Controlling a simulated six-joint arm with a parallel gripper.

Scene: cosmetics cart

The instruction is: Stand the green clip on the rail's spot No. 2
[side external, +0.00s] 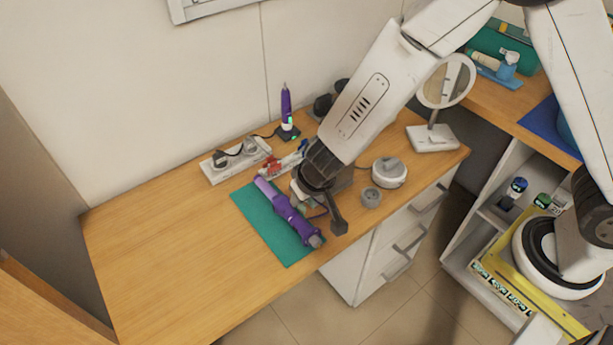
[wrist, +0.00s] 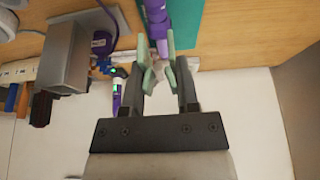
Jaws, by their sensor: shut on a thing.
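My gripper (wrist: 163,68) points down at the desk. In the wrist view its dark fingers are close together, with pale green parts between them that look like the green clip (wrist: 146,52). A small greyish piece shows in the middle, and I cannot tell what it belongs to. In the side view my gripper hides most of this, above the mat's right edge. The rail (side external: 285,161) appears to be the pale strip with red and blue clips just behind my gripper. Its spot numbers are too small to read, and part of it is hidden.
A purple styling tool (side external: 285,208) lies on the teal mat (side external: 247,207), close to my gripper. A white strip (side external: 235,160) with grey items, an upright purple device (side external: 286,112), a round white pot (side external: 389,172) and a mirror (side external: 446,82) stand around. The desk's left is free.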

